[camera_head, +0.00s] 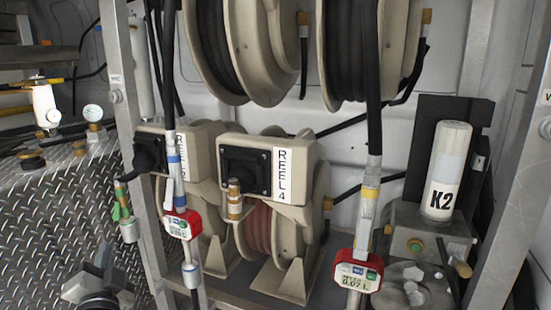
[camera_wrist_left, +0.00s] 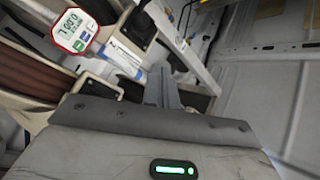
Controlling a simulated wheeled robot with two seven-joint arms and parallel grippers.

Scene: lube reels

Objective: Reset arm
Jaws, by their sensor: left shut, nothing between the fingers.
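My left gripper (camera_head: 103,262) shows at the lower left of the head view, in front of the diamond-plate surface. It is shut and empty, apart from the reels and hoses. In the left wrist view its fingers (camera_wrist_left: 163,88) are together, pointing away from the camera. My right gripper is in neither view.
Reel 4 (camera_head: 286,204) stands in a metal frame (camera_head: 125,100). Hoses hang in front with a left red meter (camera_head: 181,224) and a right red meter (camera_head: 355,272). A white K2 canister (camera_head: 446,172) stands at right. A red meter (camera_wrist_left: 76,29) shows in the wrist view.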

